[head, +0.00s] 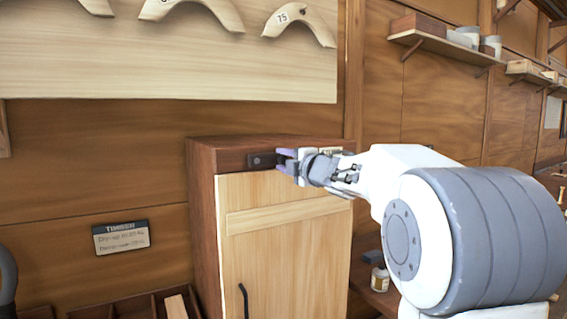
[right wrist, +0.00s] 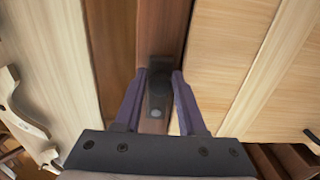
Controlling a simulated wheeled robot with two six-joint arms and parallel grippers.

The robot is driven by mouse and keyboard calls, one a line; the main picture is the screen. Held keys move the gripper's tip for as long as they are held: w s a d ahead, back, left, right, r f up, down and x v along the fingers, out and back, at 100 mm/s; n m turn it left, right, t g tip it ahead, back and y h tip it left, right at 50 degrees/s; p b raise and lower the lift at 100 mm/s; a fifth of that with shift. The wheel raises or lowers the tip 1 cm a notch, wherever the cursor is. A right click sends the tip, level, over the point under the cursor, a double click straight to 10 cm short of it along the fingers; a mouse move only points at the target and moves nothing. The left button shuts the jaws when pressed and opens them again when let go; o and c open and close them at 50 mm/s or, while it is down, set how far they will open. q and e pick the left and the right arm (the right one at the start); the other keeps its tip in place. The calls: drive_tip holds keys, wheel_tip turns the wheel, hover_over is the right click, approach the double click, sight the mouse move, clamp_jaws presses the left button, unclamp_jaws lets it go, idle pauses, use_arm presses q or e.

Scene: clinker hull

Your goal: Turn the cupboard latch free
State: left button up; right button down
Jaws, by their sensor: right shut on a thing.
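The cupboard (head: 205,230) stands against the plank wall, its pale door (head: 285,255) closed. A small dark latch (head: 258,160) with a light round spot sits on the dark rail above the door. It lies roughly along the rail. My right gripper (head: 283,160) reaches in from the right and is shut on the latch, hiding its right part in the head view. In the right wrist view the latch (right wrist: 157,98) lies between the two purple fingers. The door (right wrist: 225,60) shows at the right there. My left gripper is not in view.
A pale board (head: 180,65) with curved wooden templates hangs above the cupboard. A dark door handle (head: 243,298) is low on the door. A timber sign (head: 121,237) is on the wall at left. A shelf (head: 440,43) with tins is at upper right.

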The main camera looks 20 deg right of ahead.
drive_tip(key=c, duration=0.6)
unclamp_jaws()
drive_tip(key=s, duration=0.3)
drive_tip(key=s+b, duration=0.1)
drive_tip(key=s, duration=0.3)
drive_tip(key=s+d+b, duration=0.1)
drive_tip(key=s, duration=0.2)
drive_tip(key=shift+s, duration=0.2)
